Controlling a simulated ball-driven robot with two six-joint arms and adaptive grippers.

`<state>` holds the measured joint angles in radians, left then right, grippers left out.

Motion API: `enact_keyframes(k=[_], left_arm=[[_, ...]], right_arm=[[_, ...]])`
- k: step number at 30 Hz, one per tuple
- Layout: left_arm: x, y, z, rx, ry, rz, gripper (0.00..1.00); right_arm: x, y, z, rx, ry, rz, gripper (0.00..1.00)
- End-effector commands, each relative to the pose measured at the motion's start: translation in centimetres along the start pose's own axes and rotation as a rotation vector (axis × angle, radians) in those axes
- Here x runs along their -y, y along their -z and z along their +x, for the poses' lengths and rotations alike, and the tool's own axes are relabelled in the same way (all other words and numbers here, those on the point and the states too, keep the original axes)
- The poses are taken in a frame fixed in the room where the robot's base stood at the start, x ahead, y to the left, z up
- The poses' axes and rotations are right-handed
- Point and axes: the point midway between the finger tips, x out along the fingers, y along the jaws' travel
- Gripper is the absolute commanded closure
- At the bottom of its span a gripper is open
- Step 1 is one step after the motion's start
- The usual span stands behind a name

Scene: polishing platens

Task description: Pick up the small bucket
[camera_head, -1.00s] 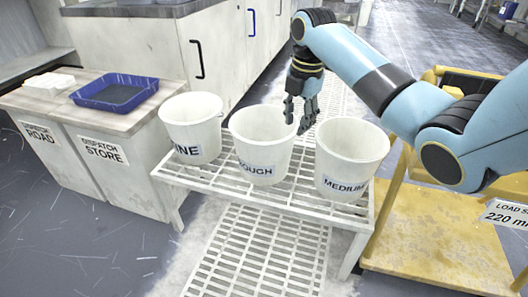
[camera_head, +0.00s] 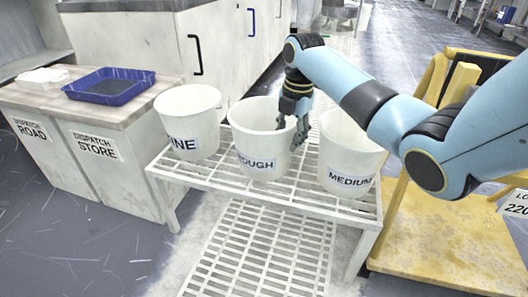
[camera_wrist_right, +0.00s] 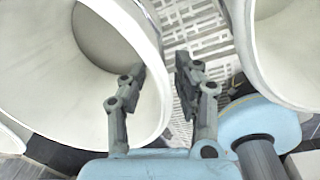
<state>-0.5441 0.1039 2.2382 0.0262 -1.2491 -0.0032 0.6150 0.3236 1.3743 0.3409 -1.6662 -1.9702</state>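Three white buckets of similar size stand in a row on a white slatted bench (camera_head: 225,178); I cannot tell which is the small one. The left bucket (camera_head: 188,122) reads "FINE", cut off, the middle bucket (camera_head: 250,138) reads "ROUGH", partly cut off, and the right bucket (camera_head: 345,155) reads "MEDIUM". My right gripper (camera_head: 289,132) is open at the right rim of the middle bucket. In the right wrist view my right gripper (camera_wrist_right: 158,75) has one finger over the bucket's mouth and one outside its wall. Contact cannot be told. My left gripper is not in view.
A blue tray (camera_head: 110,87) and a white block (camera_head: 42,77) sit on the counter (camera_head: 60,100) at left. A yellow cart (camera_head: 435,240) stands right of the bench. A slatted floor grating (camera_head: 262,250) lies in front. Grey cabinets (camera_head: 150,45) stand behind.

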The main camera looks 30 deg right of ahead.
Motion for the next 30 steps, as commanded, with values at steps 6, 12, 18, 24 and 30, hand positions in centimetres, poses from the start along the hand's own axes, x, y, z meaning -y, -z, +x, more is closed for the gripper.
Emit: enact_keyframes(k=[6, 12, 18, 24, 30], left_arm=[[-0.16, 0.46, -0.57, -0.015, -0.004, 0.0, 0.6], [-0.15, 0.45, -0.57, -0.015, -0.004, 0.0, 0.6], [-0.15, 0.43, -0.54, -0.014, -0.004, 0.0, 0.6], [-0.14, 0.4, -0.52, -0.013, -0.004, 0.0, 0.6], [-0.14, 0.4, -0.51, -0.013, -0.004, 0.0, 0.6]], right_arm=[[-0.09, -0.03, 0.59, 0.001, -0.003, 0.0, 0.69], [-0.09, -0.03, 0.53, 0.001, -0.003, 0.0, 0.82], [-0.08, -0.03, 0.55, 0.001, -0.003, 0.0, 1.0], [-0.08, -0.03, 0.55, 0.001, -0.002, 0.0, 1.0], [-0.12, -0.04, 0.51, 0.001, -0.004, 0.0, 1.0]])
